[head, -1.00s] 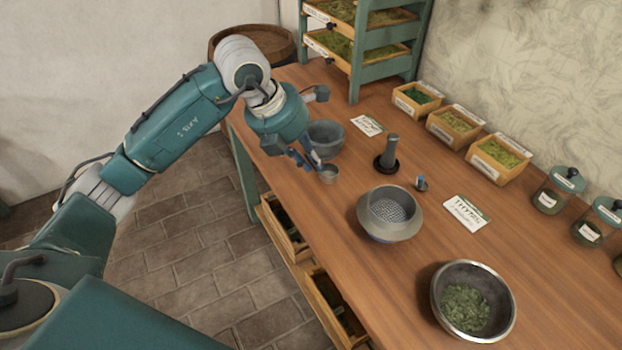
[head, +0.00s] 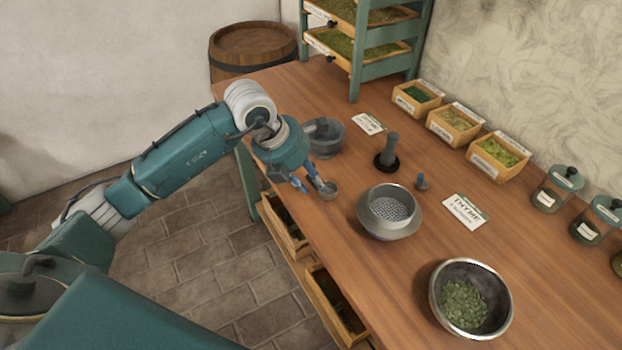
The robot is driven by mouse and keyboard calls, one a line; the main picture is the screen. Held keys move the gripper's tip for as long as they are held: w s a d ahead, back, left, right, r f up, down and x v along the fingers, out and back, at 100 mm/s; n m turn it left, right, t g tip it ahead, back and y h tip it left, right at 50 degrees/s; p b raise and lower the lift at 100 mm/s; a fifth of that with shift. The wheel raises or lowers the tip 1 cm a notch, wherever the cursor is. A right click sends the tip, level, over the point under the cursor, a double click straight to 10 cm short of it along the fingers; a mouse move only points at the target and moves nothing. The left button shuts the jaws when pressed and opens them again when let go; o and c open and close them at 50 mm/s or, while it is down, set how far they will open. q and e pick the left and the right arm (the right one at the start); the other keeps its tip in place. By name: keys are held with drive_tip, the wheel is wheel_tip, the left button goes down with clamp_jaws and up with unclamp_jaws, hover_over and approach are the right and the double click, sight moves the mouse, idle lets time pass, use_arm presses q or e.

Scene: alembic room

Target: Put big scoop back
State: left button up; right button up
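A small grey metal scoop (head: 328,190), its cup facing up, is at the front left part of the worktop. My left gripper (head: 309,181) is right at it, with the blue fingers beside and just above the cup. The fingers look somewhat apart, and the scoop's handle is hidden or blends with them. I cannot tell whether they grip it, or whether the cup touches the wood. A smaller scoop-like piece with a blue-grey upright handle (head: 422,181) stands right of the sieve bowl. My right gripper is out of view.
The wooden worktop (head: 385,285) holds a grey mortar bowl (head: 325,138), a dark pestle (head: 390,150), a sieve bowl (head: 390,212) and a metal bowl of herbs (head: 472,298). Open drawers (head: 335,305) jut out below the front edge.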

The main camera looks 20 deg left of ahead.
use_arm(q)
drive_tip(key=b+v, duration=0.1)
drive_tip(key=v, duration=1.1)
idle(0.5)
